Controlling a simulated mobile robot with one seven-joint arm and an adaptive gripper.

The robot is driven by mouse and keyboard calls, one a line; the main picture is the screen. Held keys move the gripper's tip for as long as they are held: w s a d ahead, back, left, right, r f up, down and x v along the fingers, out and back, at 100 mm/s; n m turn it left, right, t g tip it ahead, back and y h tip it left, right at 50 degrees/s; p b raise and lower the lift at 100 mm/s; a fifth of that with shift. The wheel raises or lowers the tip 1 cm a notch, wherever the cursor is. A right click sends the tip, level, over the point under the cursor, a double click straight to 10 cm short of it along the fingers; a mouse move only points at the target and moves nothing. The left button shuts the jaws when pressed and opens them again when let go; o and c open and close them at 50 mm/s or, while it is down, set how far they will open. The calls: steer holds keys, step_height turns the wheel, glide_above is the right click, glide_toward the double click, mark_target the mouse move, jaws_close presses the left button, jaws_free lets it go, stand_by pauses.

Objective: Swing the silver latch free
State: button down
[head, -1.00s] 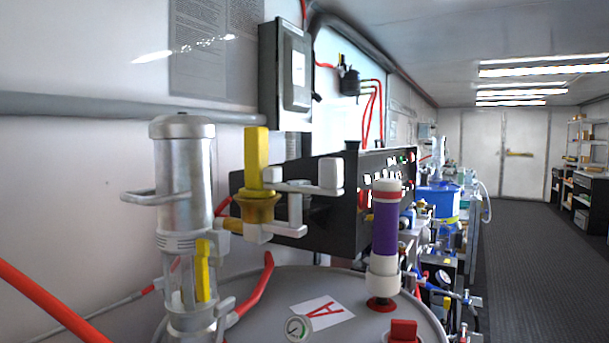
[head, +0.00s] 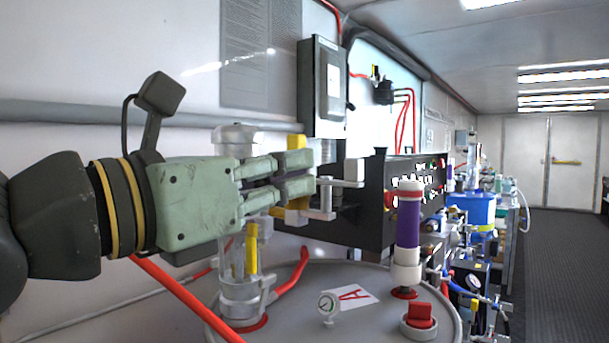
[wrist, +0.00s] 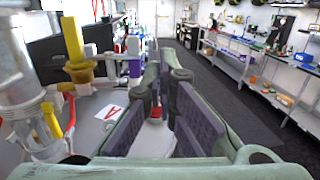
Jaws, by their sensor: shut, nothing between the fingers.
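A silver latch-like bracket (head: 326,200) with a pale block at its end sits beside the brass valve with a yellow handle (head: 297,142). In the wrist view the bracket (wrist: 108,76) is left of my fingers, beside the yellow handle (wrist: 73,38). My gripper (head: 312,171) reaches in from the left in the head view, its fingertips overlapping the bracket's left part. The fingers are shut and empty; they also show in the wrist view (wrist: 165,62). My gripper hides much of the valve and the clear cylinder (head: 238,290). I cannot tell whether the fingertips touch the bracket.
A grey drum top (head: 290,320) below carries a gauge (head: 327,304), a label marked A (head: 352,297), a purple-and-white cylinder (head: 408,228) and a red knob (head: 420,315). A black control box (head: 372,222) stands behind. Red hoses cross the lower left. The aisle at right is clear.

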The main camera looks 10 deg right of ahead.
mark_target(355, 171)
steer(key=w+d+p, duration=0.1)
steer(key=w+d, duration=0.2)
steer(key=w+d+t+y+p, duration=0.1)
steer(key=w+d+p, duration=0.1)
steer(key=w+d, duration=0.1)
steer(key=w+d+n+y+p, duration=0.1)
steer(key=w+d+p, duration=0.1)
steer(key=w+d, duration=0.1)
steer(key=shift+w+d+f, duration=0.15)
steer(key=shift+w+f, duration=0.2)
steer(key=shift+w, duration=0.35)
steer(key=shift+w+d+f, duration=0.1)
steer(key=shift+w+d, duration=0.2)
steer(key=shift+d, duration=0.1)
